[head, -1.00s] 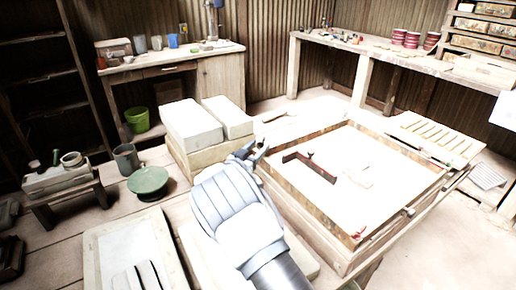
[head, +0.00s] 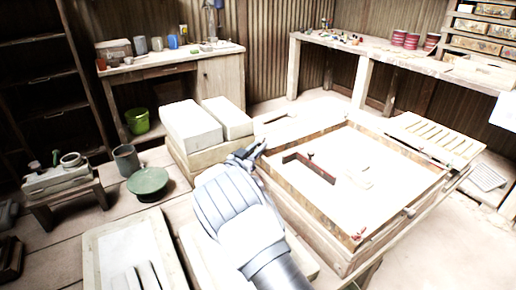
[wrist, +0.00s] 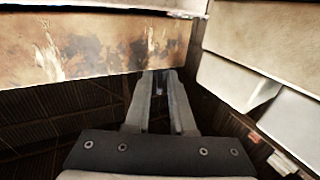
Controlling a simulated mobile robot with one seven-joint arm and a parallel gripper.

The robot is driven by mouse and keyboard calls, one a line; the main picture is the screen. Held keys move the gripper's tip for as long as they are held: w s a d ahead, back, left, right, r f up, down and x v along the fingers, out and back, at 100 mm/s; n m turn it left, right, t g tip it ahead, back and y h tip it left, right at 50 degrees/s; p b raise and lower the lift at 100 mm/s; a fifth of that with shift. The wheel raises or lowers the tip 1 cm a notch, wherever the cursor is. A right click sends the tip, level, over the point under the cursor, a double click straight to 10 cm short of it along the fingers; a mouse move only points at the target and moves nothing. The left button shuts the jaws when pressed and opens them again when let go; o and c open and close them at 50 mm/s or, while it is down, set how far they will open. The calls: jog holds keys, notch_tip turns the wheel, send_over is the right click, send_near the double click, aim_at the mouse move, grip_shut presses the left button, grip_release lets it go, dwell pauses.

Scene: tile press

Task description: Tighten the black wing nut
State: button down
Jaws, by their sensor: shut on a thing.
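My gripper (head: 256,150) is at the left corner of the large wooden frame, low against its outer side. In the wrist view its two grey fingers (wrist: 158,95) reach up to the lower edge of a stained wooden board. They are close together, shut on a small dark piece (wrist: 157,80) between the tips, which I take for the black wing nut. Its wings cannot be made out, and in the head view the fingers and hand hide it.
The wooden frame (head: 372,232) holds a pale bed with a dark red-brown angled bar (head: 312,166). Pale blocks (head: 190,128) stand just left of my gripper. A green round stand (head: 148,181) and a tray (head: 97,262) are at the left. Benches line the back.

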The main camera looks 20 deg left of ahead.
jog(key=shift+w+a+m+g+h+b, duration=0.1)
jog(key=shift+a+m+g+h+b, duration=0.2)
jog(key=shift+m+h+b, duration=0.35)
jog(key=shift+w+a+m+g+h+b, duration=0.1)
jog(key=shift+m+g+h+b, duration=0.3)
jog(key=shift+h+b, duration=0.4)
jog(key=shift+a+m+g+h+b, duration=0.15)
jog(key=shift+m+g+h+b, duration=0.15)
jog(key=shift+m+h+b, duration=0.4)
jog(key=shift+r+m+g+h+b, duration=0.1)
jog(key=shift+m+g+h+b, duration=0.2)
jog(key=shift+h, duration=0.45)
jog(key=c, duration=0.8)
grip_release()
jog(key=shift+d, duration=0.1)
jog(key=shift+o, duration=0.2)
jog(key=p+v, duration=0.2)
jog(key=v, duration=1.5)
jog(key=shift+s, duration=0.2)
